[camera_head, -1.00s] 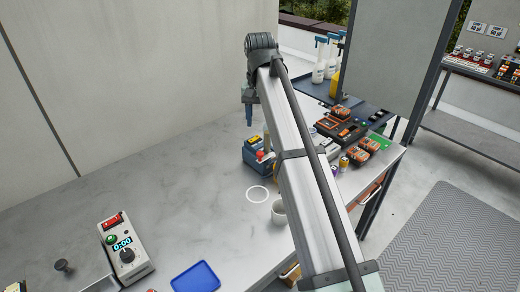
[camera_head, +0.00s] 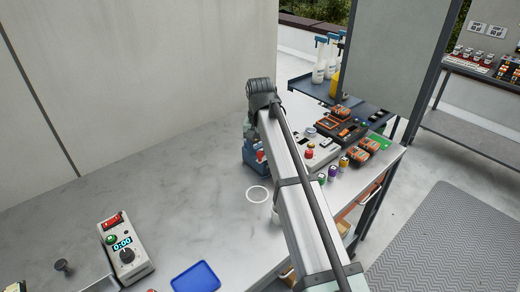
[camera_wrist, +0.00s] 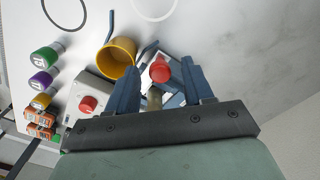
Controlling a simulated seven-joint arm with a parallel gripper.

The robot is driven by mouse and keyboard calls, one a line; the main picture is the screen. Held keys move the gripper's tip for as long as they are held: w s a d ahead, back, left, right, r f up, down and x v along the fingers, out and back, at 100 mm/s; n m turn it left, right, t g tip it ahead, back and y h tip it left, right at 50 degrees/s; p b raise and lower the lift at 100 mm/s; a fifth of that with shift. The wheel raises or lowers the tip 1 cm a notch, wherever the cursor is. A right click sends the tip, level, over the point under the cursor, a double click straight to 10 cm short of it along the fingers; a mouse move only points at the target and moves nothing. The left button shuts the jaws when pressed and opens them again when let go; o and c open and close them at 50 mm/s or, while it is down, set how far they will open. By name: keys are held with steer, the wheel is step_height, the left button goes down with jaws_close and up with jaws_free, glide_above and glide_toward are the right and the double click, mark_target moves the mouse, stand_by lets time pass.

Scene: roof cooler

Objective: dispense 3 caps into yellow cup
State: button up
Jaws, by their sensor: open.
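The yellow cup (camera_wrist: 117,58) shows in the wrist view, its open mouth up-left of my gripper (camera_wrist: 160,68). Thin blue bars run beside the cup. A red button (camera_wrist: 160,69) on a blue-and-white device appears between my two blue fingers, which are apart with nothing held. In the head view the blue device (camera_head: 255,156) stands at the back of the counter, partly behind the end of my arm. My gripper's fingers and the yellow cup are hidden or too unclear there. I cannot make out any caps.
A grey box with a red button (camera_wrist: 88,103) is beside the cup. Green, purple and yellow canisters (camera_head: 332,172) line the right edge. A blue tray (camera_head: 196,277) lies in front.

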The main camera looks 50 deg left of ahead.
jaws_close()
stand_by(0.4)
